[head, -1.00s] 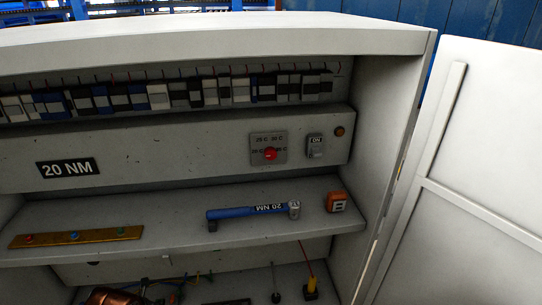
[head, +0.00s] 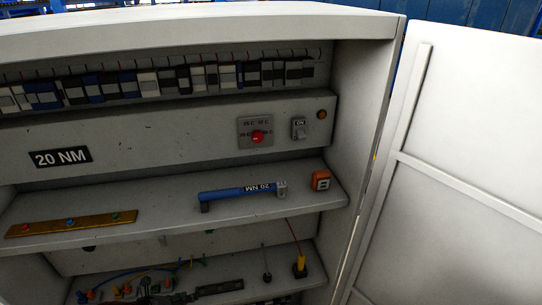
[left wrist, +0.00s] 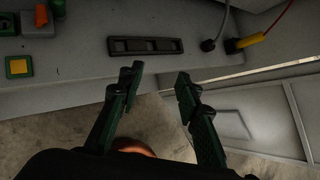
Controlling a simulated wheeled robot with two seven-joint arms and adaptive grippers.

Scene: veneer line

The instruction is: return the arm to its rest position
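My left gripper (left wrist: 158,82) shows in the left wrist view, its two dark green fingers apart with nothing between them. It is in front of the edge of a grey shelf, with floor visible beyond. I cannot make out the left gripper clearly in the head view. My right gripper is in neither view.
The open cabinet (head: 345,130) has its door (head: 460,150) swung out at right. A black slotted bar (left wrist: 146,46) and yellow plug (left wrist: 252,40) are on a lower shelf.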

